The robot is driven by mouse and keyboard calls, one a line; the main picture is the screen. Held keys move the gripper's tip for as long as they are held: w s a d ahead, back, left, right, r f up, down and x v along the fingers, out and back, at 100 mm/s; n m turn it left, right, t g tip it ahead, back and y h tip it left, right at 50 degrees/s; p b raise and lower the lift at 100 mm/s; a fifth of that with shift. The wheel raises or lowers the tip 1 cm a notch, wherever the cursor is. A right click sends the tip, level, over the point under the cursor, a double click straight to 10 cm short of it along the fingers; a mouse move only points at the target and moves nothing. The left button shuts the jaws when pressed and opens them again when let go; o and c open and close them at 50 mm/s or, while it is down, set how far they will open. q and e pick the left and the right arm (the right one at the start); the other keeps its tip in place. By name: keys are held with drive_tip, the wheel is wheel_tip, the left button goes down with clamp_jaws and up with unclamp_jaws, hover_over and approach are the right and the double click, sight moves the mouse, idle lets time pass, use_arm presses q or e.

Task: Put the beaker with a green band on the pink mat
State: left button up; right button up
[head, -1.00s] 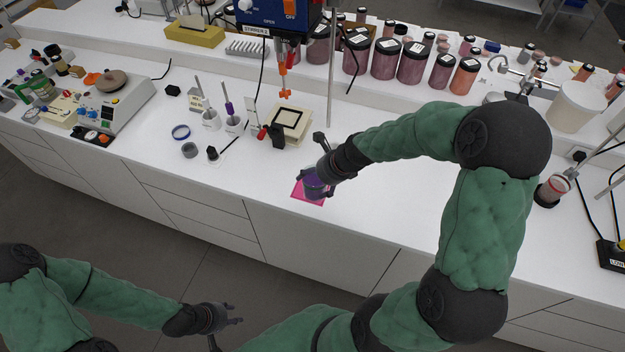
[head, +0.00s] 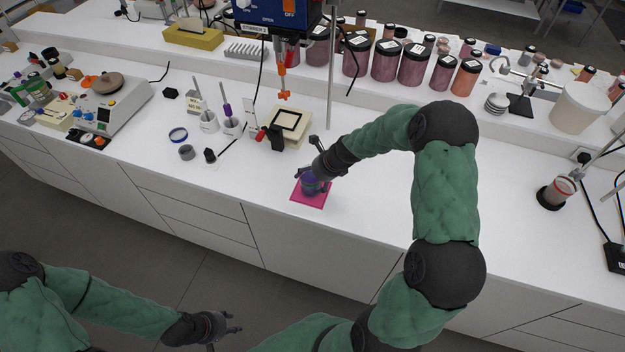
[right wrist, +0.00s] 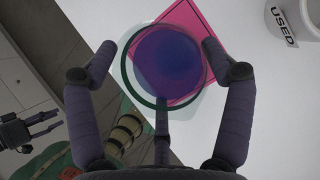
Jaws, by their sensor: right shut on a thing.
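The beaker (head: 310,187) holds purple-blue contents. In the right wrist view the beaker (right wrist: 168,66) is seen from above, with a dark green ring around its clear wall. My right gripper (head: 314,177) is shut on it, its fingers (right wrist: 160,75) around the sides. The pink mat (head: 314,202) lies flat near the counter's front edge, and the beaker is over its back part in the head view. In the right wrist view the mat (right wrist: 218,28) shows behind it. I cannot tell whether the base touches the mat. My left gripper (head: 236,322) is open and empty, in front of the counter.
A cream device with a square frame (head: 288,126) stands behind the mat. In the right wrist view, a white container marked USED (right wrist: 290,18) is near the beaker. Counter right of the mat is clear.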

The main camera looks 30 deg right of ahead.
drive_tip(key=shift+f, duration=0.2)
drive_tip(key=shift+f, duration=0.15)
drive_tip(key=o, duration=1.6)
drive_tip(key=shift+s+d+r, duration=0.1)
drive_tip(key=shift+r, duration=0.4)
drive_tip(key=p+v, duration=0.2)
drive_tip(key=v, duration=0.9)
drive_tip(key=shift+s, duration=0.15)
drive_tip(key=shift+d, duration=0.1)
